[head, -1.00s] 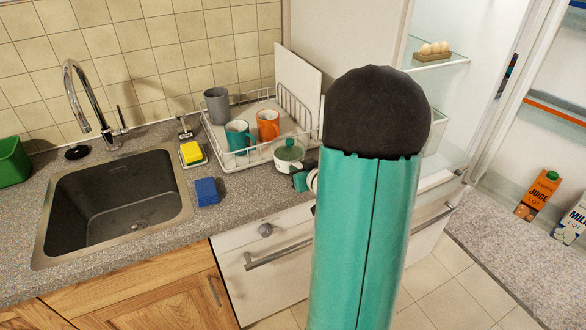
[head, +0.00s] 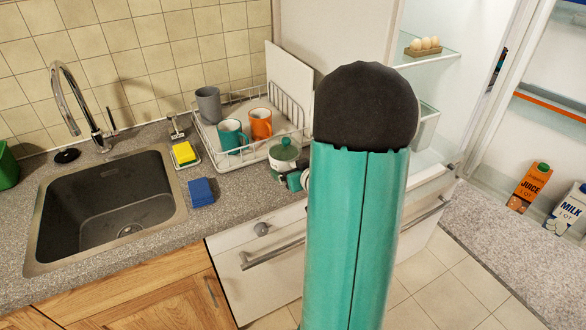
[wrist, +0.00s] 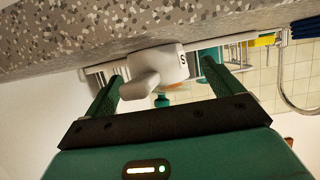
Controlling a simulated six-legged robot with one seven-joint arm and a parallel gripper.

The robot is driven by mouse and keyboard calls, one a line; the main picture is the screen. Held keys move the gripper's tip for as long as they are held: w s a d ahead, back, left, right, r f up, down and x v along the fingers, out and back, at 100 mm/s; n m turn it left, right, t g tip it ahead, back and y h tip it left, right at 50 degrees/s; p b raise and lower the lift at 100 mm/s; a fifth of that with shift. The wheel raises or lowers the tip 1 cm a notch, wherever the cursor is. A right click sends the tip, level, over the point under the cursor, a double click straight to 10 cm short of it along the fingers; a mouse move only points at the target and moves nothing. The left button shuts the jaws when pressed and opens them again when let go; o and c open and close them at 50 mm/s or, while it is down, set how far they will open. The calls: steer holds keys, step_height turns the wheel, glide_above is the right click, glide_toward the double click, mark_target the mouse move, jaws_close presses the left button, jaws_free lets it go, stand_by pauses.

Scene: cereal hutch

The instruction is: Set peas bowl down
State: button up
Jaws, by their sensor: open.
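The peas bowl (head: 284,160) is a small white lidded pot with a green lid and knob. In the head view it stands upright at the counter's front edge, by the near right corner of the dish rack. My gripper (wrist: 162,72) is open, with one green finger on each side of the handle. In the head view my gripper (head: 296,180) is partly hidden by my arm.
The white dish rack (head: 238,150) holds a grey mug, a teal mug (head: 231,137) and an orange mug (head: 260,123). A blue sponge (head: 201,192) and a yellow sponge (head: 184,153) lie by the sink (head: 105,215). The open fridge (head: 430,80) is at right.

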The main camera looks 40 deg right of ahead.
steer(key=v, duration=1.2)
